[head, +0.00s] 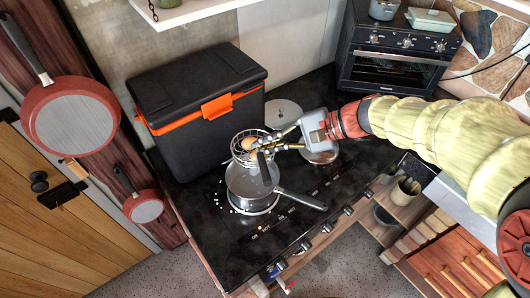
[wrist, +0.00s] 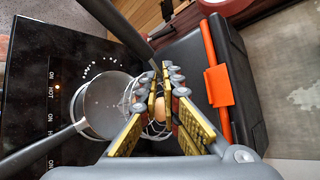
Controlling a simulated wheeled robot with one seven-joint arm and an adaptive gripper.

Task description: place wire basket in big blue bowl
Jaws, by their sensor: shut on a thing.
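The wire basket (head: 240,151) holds brown egg-like things and hangs at the rear edge of a grey saucepan, seemingly above or partly over it. It also shows in the wrist view (wrist: 133,98), partly hidden behind my fingers. My gripper (head: 264,148) reaches in from the right and is shut on the wire basket, seemingly at its dark handle. In the wrist view the fingertips (wrist: 159,76) are close together around it. I cannot tell whether the basket touches the saucepan. I see no big blue bowl in either view.
The saucepan (head: 248,187) stands on the black hob, its handle pointing right, with small white bits around it. A black cooler (head: 195,95) with an orange latch stands behind. A small oven (head: 392,65) stands back right. The hob's front right is clear.

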